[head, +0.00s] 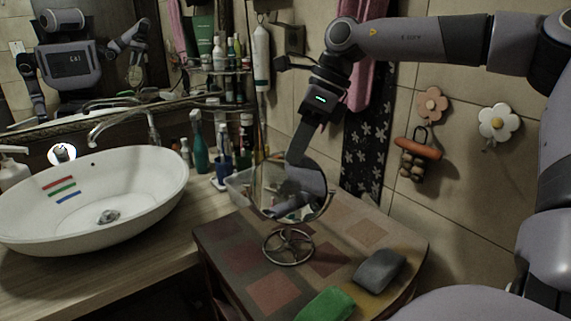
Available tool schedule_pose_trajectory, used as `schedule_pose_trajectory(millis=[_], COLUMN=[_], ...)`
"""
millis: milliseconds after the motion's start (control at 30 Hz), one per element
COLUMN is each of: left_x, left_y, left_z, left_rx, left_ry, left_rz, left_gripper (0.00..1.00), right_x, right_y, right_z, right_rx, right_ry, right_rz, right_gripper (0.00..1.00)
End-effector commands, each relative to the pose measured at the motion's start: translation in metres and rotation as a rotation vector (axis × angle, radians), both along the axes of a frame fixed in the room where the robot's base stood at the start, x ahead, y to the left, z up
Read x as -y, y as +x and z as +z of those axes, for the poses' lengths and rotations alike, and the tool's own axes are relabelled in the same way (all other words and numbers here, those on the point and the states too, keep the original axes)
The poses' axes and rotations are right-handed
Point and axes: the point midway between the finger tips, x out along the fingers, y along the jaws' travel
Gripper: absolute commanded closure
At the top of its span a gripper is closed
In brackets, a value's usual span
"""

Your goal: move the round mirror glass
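The round mirror glass (290,192) stands upright, slightly tilted, on a round metal foot (288,247) on the checkered small table (222,248). It reflects part of my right arm and some clutter. My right gripper (298,155) comes down from above, with its fingertips at the mirror's upper edge. The fingers show edge-on, so I cannot tell whether they touch or grip the rim. My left gripper does not show directly; only a reflection of my body shows in the wall mirror.
A grey block (379,269) and a green cloth (326,304) lie at the table's front right. A clear plastic bin (238,188) stands behind the mirror. A white basin (95,195) and several bottles are left. The tiled wall (440,200) is close on the right.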

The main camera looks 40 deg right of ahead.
Motion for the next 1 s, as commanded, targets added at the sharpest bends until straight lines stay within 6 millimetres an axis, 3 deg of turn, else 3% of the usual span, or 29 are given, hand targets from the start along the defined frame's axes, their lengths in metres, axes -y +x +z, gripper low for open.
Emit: schedule_pose_trajectory(millis=[300, 667, 800, 1000], left_x=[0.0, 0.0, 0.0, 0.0], left_y=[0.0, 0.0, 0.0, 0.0], left_z=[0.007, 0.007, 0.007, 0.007], left_rx=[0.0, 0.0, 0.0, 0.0], left_ry=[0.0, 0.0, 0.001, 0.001], left_rz=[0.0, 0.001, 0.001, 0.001], left_gripper=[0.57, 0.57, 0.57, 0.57], right_x=[-0.017, -0.019, -0.019, -0.019], right_y=[0.008, 0.009, 0.009, 0.009], right_z=[-0.039, -0.046, -0.045, -0.045], right_rx=[-0.001, 0.002, 0.003, 0.002], right_ry=[0.001, 0.001, 0.0, 0.002], right_rz=[-0.001, -0.002, -0.002, -0.002], right_gripper=[0.63, 0.63, 1.0, 1.0])
